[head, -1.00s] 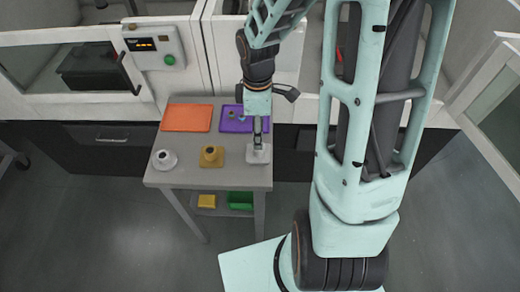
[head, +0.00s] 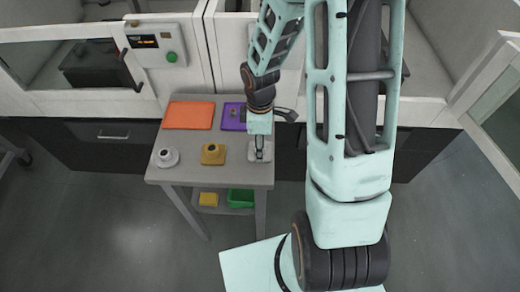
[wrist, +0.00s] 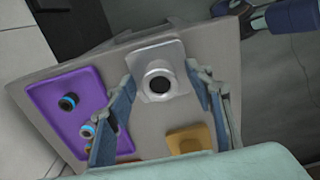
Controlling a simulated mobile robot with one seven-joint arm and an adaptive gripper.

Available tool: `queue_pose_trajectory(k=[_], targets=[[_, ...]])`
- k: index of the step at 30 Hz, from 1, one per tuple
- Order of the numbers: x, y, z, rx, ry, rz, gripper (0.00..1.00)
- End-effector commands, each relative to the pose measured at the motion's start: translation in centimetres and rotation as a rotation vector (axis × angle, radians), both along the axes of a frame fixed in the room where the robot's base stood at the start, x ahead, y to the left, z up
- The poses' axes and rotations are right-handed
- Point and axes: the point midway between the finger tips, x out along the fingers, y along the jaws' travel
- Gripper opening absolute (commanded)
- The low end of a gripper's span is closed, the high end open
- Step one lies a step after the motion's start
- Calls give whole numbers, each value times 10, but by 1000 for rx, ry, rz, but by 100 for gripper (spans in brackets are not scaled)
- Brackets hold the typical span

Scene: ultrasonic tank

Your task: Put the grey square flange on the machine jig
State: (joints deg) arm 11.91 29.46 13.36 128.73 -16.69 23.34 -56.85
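The grey square flange (head: 257,156) is a light square plate with a round, dark-bored hub. It sits at the front right of the small grey table, and in the wrist view the flange (wrist: 158,74) lies between my fingers. My gripper (head: 260,153) points down over it. In the wrist view my gripper (wrist: 168,82) is open, one finger on each side of the flange with visible gaps beside the hub. I cannot tell the exact height of the fingertips above the plate. I cannot identify the machine jig in these views.
A yellow square flange (head: 213,153) and a grey round flange (head: 167,157) stand left on the table (head: 225,175). Behind are an orange tray (head: 188,115) and a purple tray (wrist: 42,94) with small ringed parts. White machines line the back; one has a control panel (head: 156,44).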

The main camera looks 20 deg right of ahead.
Motion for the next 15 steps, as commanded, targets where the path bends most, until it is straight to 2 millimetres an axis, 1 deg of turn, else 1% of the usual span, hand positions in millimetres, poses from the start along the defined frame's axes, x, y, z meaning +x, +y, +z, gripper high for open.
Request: queue_pose_trajectory(k=[1,2,12,15], targets=[[0,0,0,0,0,0,41],[0,0,0,0,0,0,38],[0,0,0,0,0,0,0],[0,0,1,0,0,0,0]])
